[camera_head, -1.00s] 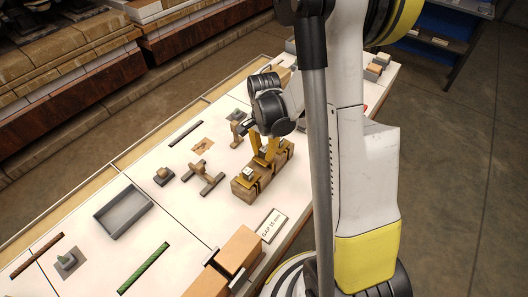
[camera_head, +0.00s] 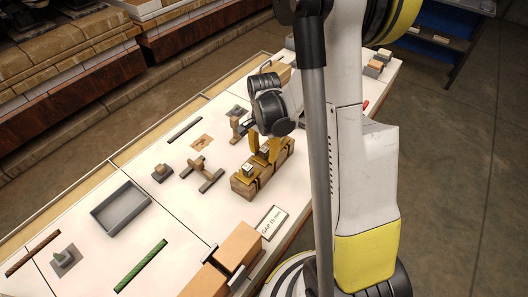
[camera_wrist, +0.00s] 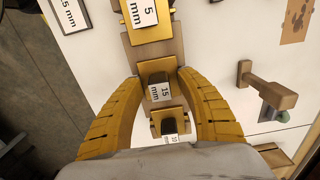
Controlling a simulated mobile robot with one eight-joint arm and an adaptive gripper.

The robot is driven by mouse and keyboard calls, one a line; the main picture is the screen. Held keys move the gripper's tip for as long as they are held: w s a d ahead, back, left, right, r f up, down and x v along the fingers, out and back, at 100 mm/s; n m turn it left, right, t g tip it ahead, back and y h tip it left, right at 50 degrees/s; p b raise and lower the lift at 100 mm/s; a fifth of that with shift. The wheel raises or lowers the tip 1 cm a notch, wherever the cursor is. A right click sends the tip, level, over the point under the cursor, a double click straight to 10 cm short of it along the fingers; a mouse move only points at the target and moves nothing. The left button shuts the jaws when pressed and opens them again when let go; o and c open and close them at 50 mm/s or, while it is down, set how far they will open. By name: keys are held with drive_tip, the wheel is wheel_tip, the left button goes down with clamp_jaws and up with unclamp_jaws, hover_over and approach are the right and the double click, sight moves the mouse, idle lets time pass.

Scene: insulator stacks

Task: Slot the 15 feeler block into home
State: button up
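The 15 mm feeler block (camera_wrist: 159,92) is a small dark-topped block with a white label. In the wrist view it stands on a tan plate between the two yellow fingers of my gripper (camera_wrist: 159,75). The fingertips are beside the plate's edges; I cannot tell whether they press on it. In the head view my gripper (camera_head: 267,152) points down over a brown wooden rack (camera_head: 243,190), its fingers partly hiding the middle of the rack. Other labelled blocks, a 5 mm one (camera_wrist: 142,12) and a smaller one (camera_wrist: 169,127), stand on either side. I cannot identify "home" by a marking.
A "GAP 15 mm" sign (camera_head: 271,222) lies near the rack. Orange-brown blocks (camera_head: 238,245) stand at the front edge. A grey tray (camera_head: 121,208), a wooden T-shaped piece (camera_head: 201,172) and a green strip (camera_head: 141,266) lie to the left, with clear white tabletop between them.

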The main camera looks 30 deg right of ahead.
drive_tip(key=shift+r, duration=0.1)
wheel_tip(320, 180, up, 12)
idle(0.5)
idle(0.5)
drive_tip(key=s+a+r+n+t, duration=0.3)
drive_tip(key=s+a+r+n, duration=0.1)
drive_tip(key=s+a+n, duration=0.1)
drive_tip(key=s+a+r+n+t, duration=0.4)
drive_tip(key=s+a+n, duration=0.1)
drive_tip(key=a+n, duration=0.3)
drive_tip(key=shift+s+a+r+n, duration=0.2)
drive_tip(key=shift+s+r+n, duration=0.2)
drive_tip(key=shift+n, duration=0.1)
